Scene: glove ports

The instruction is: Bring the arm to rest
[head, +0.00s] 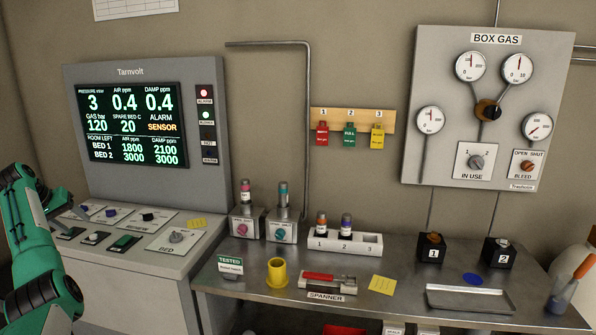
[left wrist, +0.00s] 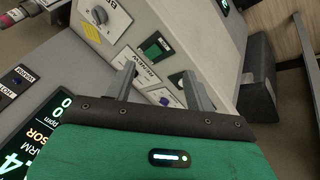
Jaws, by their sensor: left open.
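My left arm (head: 40,290), green with black bands, comes in at the left edge of the head view. My left gripper (head: 57,206) is beside the left end of the console's sloping control panel. In the left wrist view, the two grey fingers of the gripper (left wrist: 160,88) stand apart with nothing between them. They point towards the panel with its green switch (left wrist: 153,46) and grey knob (left wrist: 99,15). I cannot tell whether the fingertips touch the panel. My right gripper is in neither view.
The Tarnvolt console (head: 145,72) stands close by my left arm. The BOX GAS panel (head: 440,100) hangs above.

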